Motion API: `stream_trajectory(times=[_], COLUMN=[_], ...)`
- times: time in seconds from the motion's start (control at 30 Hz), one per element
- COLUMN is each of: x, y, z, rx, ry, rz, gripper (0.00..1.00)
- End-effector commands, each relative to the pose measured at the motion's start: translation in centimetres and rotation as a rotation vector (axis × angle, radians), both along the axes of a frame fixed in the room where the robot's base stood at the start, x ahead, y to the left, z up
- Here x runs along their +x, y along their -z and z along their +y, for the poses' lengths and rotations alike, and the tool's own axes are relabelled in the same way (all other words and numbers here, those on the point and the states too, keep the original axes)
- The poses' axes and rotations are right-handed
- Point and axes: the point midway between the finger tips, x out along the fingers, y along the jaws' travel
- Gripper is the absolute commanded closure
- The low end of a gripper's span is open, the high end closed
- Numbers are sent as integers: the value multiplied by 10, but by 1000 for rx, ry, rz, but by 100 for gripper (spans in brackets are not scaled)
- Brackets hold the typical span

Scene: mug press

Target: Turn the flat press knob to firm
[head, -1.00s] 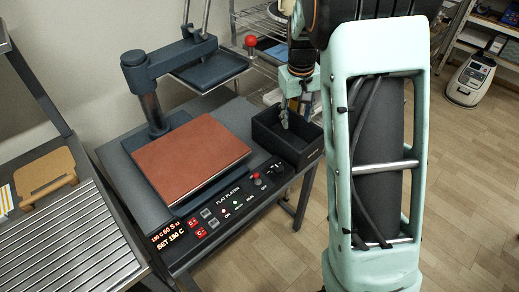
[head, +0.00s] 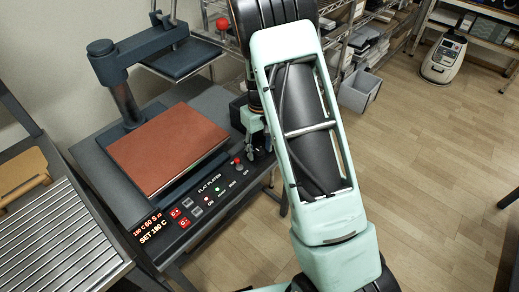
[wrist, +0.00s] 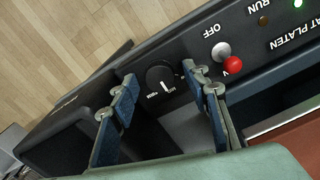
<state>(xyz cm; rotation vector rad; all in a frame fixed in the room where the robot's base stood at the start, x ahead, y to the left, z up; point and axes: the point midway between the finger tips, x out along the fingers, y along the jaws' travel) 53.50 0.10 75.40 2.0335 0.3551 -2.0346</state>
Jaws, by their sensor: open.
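The press knob (wrist: 160,78) is a round black dial with a white pointer line, at the end of the black control panel in the wrist view. Small white lettering beside it is hard to read. My gripper (wrist: 163,82) is open, with one blue-grey finger on each side of the knob in the picture. I cannot tell whether either finger touches it. In the head view my gripper (head: 254,150) hangs over the panel's right end and hides the knob.
A red-tipped switch (wrist: 231,65) sits beside the knob, close to one finger; it also shows in the head view (head: 237,161). The red-brown platen (head: 168,148) lies left of my gripper. A dark bin (head: 236,113) stands behind it, partly hidden.

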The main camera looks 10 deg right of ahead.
Motion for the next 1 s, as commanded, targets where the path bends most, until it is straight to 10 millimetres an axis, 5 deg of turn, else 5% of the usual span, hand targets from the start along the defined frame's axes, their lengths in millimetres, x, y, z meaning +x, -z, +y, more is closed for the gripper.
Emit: stream_trajectory(times=[0.33, 0.7, 1.0], x=[0, 0, 0], y=[4, 4, 3], z=[0, 0, 0], rx=[0, 0, 0], ry=[1, 1, 37], rz=[-1, 0, 0], gripper=[58, 99, 99])
